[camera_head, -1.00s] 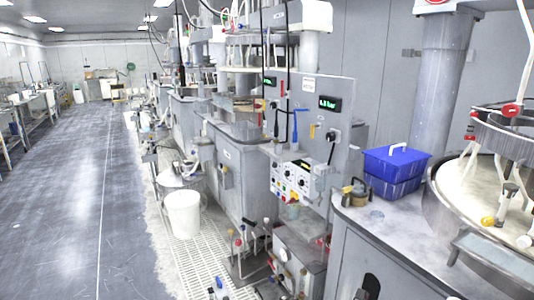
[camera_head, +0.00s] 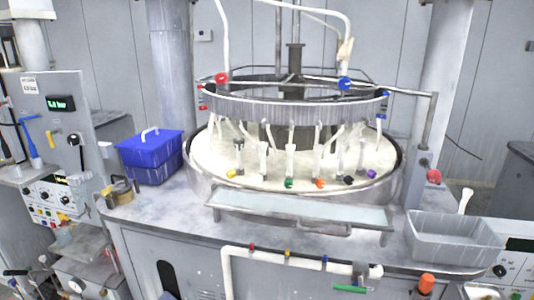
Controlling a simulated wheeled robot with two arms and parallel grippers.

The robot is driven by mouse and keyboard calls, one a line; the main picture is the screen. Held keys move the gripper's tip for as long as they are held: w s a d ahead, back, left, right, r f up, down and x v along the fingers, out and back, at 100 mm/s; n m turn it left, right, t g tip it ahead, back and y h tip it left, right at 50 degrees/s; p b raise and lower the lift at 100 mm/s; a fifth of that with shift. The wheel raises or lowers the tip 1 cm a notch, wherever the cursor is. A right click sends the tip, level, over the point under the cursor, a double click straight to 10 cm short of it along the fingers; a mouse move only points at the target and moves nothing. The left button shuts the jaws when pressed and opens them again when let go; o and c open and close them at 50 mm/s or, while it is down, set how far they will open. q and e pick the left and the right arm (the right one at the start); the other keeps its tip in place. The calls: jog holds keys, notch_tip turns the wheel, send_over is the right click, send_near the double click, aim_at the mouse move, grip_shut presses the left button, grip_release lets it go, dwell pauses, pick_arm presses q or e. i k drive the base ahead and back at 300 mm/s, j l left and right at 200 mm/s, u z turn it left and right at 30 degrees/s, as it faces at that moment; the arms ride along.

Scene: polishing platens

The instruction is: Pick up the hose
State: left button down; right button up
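A white hose (camera_head: 225,38) hangs down from the top of the picture to a red fitting (camera_head: 221,79) on the ring of the polishing machine. A second white hose (camera_head: 345,32) curves over from the top and comes down near a blue fitting (camera_head: 345,84) on the right of the ring. Several short white tubes run from the ring (camera_head: 295,110) down to the pale round platen (camera_head: 215,150). I cannot tell which of these is the task's hose. Neither of my grippers is in view.
A blue lidded box (camera_head: 150,160) stands on the counter left of the platen. A grey tray (camera_head: 455,240) sits at the right end. A white pipe (camera_head: 228,270) with coloured valves runs along the machine's front. A control panel (camera_head: 50,195) stands at the left.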

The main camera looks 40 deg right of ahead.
aim_at(239, 142)
jog(key=l+z, duration=0.45)
jog(key=k+l+z, duration=0.1)
jog(key=l+z, duration=0.15)
jog(key=z, duration=0.25)
